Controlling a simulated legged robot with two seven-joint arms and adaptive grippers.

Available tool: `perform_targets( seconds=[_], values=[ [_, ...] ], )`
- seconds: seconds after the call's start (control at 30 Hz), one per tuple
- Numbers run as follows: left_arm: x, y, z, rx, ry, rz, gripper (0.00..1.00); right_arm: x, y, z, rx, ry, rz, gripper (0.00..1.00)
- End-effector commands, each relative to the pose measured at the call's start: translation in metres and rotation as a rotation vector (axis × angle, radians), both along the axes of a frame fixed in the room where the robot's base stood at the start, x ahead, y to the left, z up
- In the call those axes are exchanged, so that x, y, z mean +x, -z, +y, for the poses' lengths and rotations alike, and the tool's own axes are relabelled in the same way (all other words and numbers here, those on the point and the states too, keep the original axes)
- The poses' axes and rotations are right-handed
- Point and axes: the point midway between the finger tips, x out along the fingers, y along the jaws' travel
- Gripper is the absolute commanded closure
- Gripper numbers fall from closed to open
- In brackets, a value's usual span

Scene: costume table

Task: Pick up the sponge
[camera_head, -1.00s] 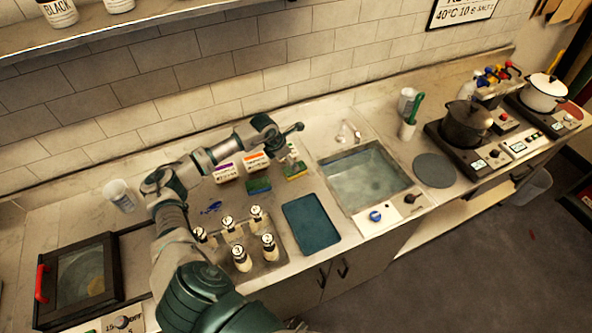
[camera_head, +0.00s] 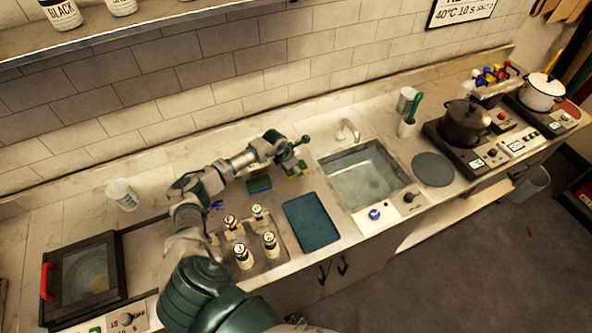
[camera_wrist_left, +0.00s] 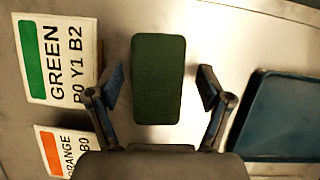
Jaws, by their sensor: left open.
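A green sponge (camera_wrist_left: 158,78) lies on the counter, centred between the two fingers of my left gripper (camera_wrist_left: 161,80) in the left wrist view. The fingers are apart, one on each side, with a gap to the sponge. In the head view my left gripper (camera_head: 297,157) is over the counter left of the sink, and this sponge (camera_head: 292,173) is partly hidden beneath it. A second sponge (camera_head: 259,184), green on top, lies just to the left. My right gripper is not in view.
A dark blue tray (camera_head: 312,222) lies in front of the sponges; it also shows in the left wrist view (camera_wrist_left: 285,115). Recipe cards (camera_wrist_left: 60,60) stand beside the sponge. Several small bottles (camera_head: 243,257) stand left of the tray. The sink (camera_head: 400,172) is to the right.

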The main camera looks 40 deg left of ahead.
Motion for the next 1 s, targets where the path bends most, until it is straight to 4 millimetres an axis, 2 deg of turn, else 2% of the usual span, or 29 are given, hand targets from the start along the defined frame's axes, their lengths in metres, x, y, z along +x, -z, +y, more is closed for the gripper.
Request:
perform_targets(
  seconds=[0.7, 0.9, 0.93, 1.0],
  values=[
    [0.0003, 0.0037, -0.0013, 0.002, -0.001, -0.001, 0.21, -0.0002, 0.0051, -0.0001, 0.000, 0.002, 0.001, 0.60],
    [0.0003, 0.0044, -0.0002, 0.001, -0.001, 0.000, 0.57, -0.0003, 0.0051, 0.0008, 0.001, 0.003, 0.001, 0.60],
    [0.0002, 0.0045, -0.0001, 0.001, -0.001, 0.000, 0.61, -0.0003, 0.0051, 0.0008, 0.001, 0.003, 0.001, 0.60],
    [0.0001, 0.0051, 0.0003, 0.000, -0.001, 0.001, 0.62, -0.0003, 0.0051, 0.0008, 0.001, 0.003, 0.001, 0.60]
  ],
)
